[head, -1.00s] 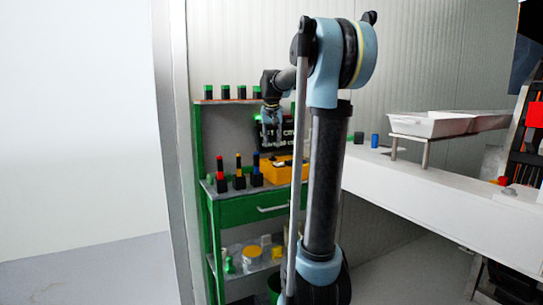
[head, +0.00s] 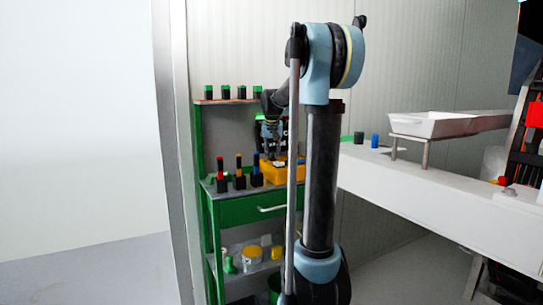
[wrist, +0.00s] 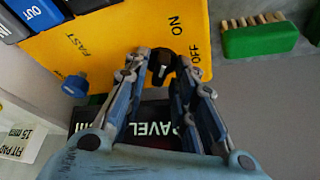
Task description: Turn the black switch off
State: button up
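The yellow box (wrist: 120,35) carries FAST, ON and OFF labels in the wrist view. It also shows on the green cart in the head view (head: 285,175). The black switch (wrist: 162,66) is at the lower edge of the box, below the ON label and left of OFF. Its exact setting cannot be told. My gripper (wrist: 162,62) has its fingers apart, with the switch between the tips. Whether they touch it is unclear. In the head view my gripper (head: 271,156) hangs just over the box, and the switch is hidden there.
A blue knob (wrist: 75,85) sits near the FAST label. A green brush (wrist: 258,36) lies right of the box. A white table (head: 420,182) lies to the right.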

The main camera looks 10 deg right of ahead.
grip_shut()
jog(key=shift+m, duration=0.7)
jog(key=shift+h, duration=0.3)
jog(key=o, duration=0.7)
grip_release()
jog(key=shift+f, duration=0.1)
jog(key=shift+c, duration=0.2)
jog(key=v, duration=0.7)
jog(key=shift+r, duration=0.25)
